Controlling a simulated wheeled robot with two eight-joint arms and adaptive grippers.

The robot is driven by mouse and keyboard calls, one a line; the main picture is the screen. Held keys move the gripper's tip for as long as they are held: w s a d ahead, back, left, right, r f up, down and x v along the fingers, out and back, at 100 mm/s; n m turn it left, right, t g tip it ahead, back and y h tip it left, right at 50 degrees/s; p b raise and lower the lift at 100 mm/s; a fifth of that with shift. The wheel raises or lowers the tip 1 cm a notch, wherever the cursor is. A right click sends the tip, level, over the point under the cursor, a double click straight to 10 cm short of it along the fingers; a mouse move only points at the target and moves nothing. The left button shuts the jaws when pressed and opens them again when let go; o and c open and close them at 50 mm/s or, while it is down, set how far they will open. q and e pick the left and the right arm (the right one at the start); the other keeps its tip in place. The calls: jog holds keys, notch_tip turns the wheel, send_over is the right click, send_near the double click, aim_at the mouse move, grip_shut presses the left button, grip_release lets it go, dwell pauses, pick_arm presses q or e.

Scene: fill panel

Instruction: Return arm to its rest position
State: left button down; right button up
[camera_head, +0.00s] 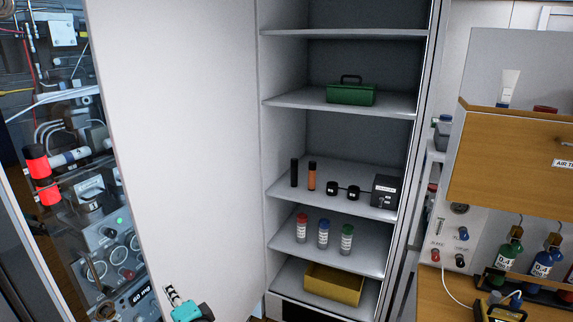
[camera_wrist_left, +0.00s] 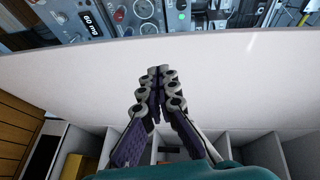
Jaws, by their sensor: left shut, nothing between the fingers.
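My left gripper (camera_head: 173,296) shows at the bottom of the head view, in front of the lower part of the open white cabinet door (camera_head: 185,150). In the left wrist view the left gripper's fingers (camera_wrist_left: 156,72) are together with nothing between them. They point toward the white door panel (camera_wrist_left: 230,75); I cannot tell whether they touch it. Most of the left arm is out of the head view. My right gripper is not seen in either view.
The open cabinet has shelves with a green toolbox (camera_head: 351,94), small black items, capped bottles (camera_head: 323,233) and a yellow bin (camera_head: 333,284). A panel with gauges (camera_head: 110,250) is at left. A wooden cabinet (camera_head: 515,160) and bottles (camera_head: 510,248) are at right.

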pick_arm(q)
jog(key=s+d+f+n+g+h, duration=0.2)
jog(key=s+d+f+n+h, duration=0.2)
jog(key=s+d, duration=0.3)
jog(key=s+d+f+n+g+h, duration=0.2)
jog(key=s+d+f+n+h, duration=0.1)
jog(key=s+d+h, duration=0.4)
jog(key=shift+s+f+n+g+h, duration=0.3)
jog(key=shift+f+n, duration=0.1)
jog(key=shift+f, duration=0.45)
jog(key=shift+f, duration=0.1)
